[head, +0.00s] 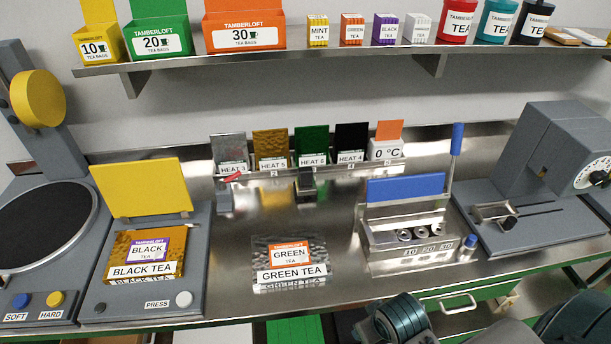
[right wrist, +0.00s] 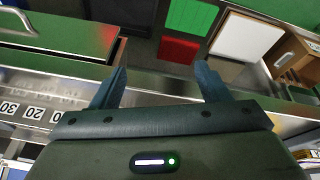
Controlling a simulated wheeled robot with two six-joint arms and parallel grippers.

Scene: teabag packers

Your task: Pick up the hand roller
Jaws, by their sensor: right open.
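No part is labelled as the hand roller, and I cannot tell for certain which one it is. A small silver cylinder with a blue top (head: 467,246) stands right of the sealing press. My right gripper (right wrist: 160,85) is open and empty in the right wrist view, over the front edge of the bench. Dark parts of my right arm show at the bottom right of the head view. My left gripper is out of view.
A clear green tea pack (head: 290,262) lies mid-bench. A grey machine (head: 548,175) stands at right. A green drawer (head: 490,310) is below the edge. A shelf (head: 300,57) overhangs the back.

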